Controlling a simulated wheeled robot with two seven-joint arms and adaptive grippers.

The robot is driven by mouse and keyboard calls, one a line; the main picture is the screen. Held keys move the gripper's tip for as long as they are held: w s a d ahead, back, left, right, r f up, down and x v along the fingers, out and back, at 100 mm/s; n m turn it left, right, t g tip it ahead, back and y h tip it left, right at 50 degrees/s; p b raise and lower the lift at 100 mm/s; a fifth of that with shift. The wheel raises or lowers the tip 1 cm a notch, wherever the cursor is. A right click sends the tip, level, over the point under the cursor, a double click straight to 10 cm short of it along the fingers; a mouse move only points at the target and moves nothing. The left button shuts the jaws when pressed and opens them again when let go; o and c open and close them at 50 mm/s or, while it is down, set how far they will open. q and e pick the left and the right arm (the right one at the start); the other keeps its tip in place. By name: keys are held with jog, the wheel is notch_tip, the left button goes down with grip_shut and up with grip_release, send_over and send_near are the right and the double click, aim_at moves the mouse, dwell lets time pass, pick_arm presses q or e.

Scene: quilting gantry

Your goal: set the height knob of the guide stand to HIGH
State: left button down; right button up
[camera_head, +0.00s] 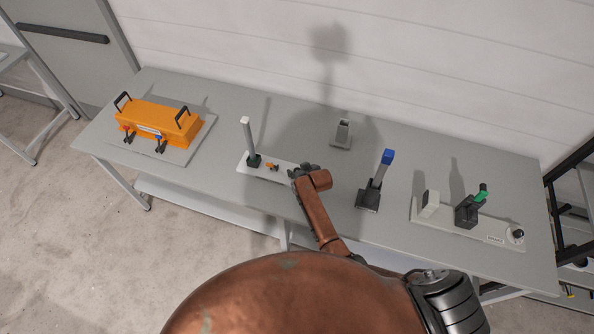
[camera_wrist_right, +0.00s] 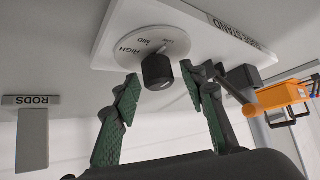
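The guide stand is a white base plate (camera_head: 250,172) with a pale upright post (camera_head: 248,136) in a black foot. In the right wrist view its plate (camera_wrist_right: 112,42) carries a round dial (camera_wrist_right: 128,58) with a black knob (camera_wrist_right: 158,72). The dial reads HIGH at the left and MID beside it; I cannot read the pointer's setting clearly. My right gripper (camera_head: 294,172) is at the plate's right end. In the right wrist view its green-padded fingers (camera_wrist_right: 160,78) are apart, one on each side of the knob, with visible gaps. My left gripper is not in view.
An orange case (camera_head: 160,120) stands on the table (camera_head: 225,108) at the left.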

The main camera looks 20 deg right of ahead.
grip_shut()
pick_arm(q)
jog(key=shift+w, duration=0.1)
